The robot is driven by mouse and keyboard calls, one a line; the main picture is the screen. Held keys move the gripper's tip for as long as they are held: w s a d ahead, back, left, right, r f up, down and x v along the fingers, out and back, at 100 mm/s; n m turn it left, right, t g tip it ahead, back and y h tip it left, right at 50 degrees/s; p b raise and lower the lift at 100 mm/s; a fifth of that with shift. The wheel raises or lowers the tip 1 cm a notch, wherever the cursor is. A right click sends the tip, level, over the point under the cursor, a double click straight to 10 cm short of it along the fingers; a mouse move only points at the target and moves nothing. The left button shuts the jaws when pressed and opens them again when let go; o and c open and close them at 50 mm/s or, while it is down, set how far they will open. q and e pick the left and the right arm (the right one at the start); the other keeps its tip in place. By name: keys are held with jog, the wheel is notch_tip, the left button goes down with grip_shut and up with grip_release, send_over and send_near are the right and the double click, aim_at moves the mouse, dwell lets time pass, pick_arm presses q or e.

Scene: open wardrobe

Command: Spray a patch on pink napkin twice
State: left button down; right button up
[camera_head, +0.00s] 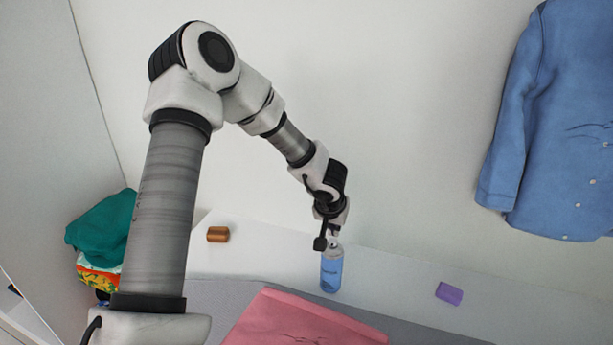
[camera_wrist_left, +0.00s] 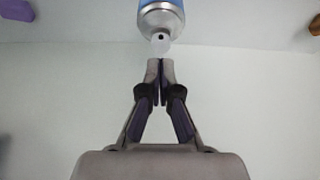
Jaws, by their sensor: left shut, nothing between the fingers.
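A blue spray can (camera_head: 331,270) stands upright on the white shelf, behind the pink napkin (camera_head: 295,322). The napkin lies flat, cut off by the bottom edge of the head view. My left gripper (camera_head: 333,233) is just above the can's top, pointing down. In the left wrist view my left gripper (camera_wrist_left: 160,62) has its fingers closed together with nothing between them. The can (camera_wrist_left: 161,20) shows there upside down, its pale nozzle at the fingertips; I cannot tell whether they touch. My right gripper is in neither view.
A brown block (camera_head: 218,234) lies left of the can and a purple block (camera_head: 449,293) lies right of it. Folded clothes (camera_head: 103,235) are stacked at the left. A blue shirt (camera_head: 560,120) hangs at the upper right. The white shelf (camera_head: 400,275) is clear between can and purple block.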

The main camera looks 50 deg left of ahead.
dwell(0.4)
pick_arm(q)
jog(key=shift+f+b, duration=0.5)
jog(key=shift+f, duration=0.7)
jog(key=shift+r+p, duration=1.25)
jog(key=shift+p, duration=0.45)
jog(key=shift+f, duration=0.15)
jog(key=shift+f+b, duration=0.6)
jog(key=shift+f, duration=0.45)
jog(key=shift+r, duration=0.1)
notch_tip(320, 180, up, 2)
jog(key=p, duration=0.3)
